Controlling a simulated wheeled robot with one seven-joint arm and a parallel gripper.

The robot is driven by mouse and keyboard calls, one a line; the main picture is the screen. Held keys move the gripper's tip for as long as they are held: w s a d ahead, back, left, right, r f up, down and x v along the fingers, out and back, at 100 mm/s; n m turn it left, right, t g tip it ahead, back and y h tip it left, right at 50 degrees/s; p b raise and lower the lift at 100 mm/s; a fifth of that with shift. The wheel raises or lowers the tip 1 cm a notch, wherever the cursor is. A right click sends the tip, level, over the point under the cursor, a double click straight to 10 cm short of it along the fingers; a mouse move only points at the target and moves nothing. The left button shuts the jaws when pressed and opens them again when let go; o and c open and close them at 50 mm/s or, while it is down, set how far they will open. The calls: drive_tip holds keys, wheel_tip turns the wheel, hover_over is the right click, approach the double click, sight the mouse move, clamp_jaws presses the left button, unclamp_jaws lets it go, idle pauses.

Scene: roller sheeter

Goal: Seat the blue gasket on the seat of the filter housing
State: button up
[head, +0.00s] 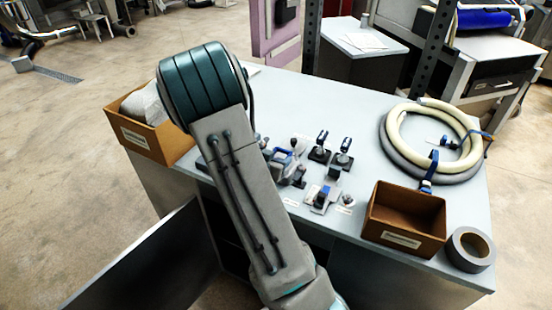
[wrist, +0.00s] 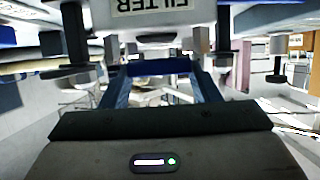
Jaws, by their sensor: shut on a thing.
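In the wrist view my gripper (wrist: 160,88) shows its two fingers reaching forward, shut on the blue gasket (wrist: 162,68), which appears as a blue band across the fingertips. The filter housing (wrist: 150,18) is just beyond the fingertips, at the top of the wrist view. I cannot tell whether the gasket touches the housing, and the seat is not clearly visible. In the head view my arm covers part of the bench, and the gripper, gasket and housing cannot be made out clearly.
The grey bench (head: 300,105) carries several small blue-and-black fittings (head: 322,148) right of my arm. A brown box (head: 405,215), a tape roll (head: 470,248) and a coiled hose (head: 395,150) occupy the right side. Another brown box (head: 150,140) is at the left. The back middle is clear.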

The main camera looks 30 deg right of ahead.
drive_tip(key=shift+f+b, duration=0.85)
drive_tip(key=shift+f, duration=0.05)
idle(0.5)
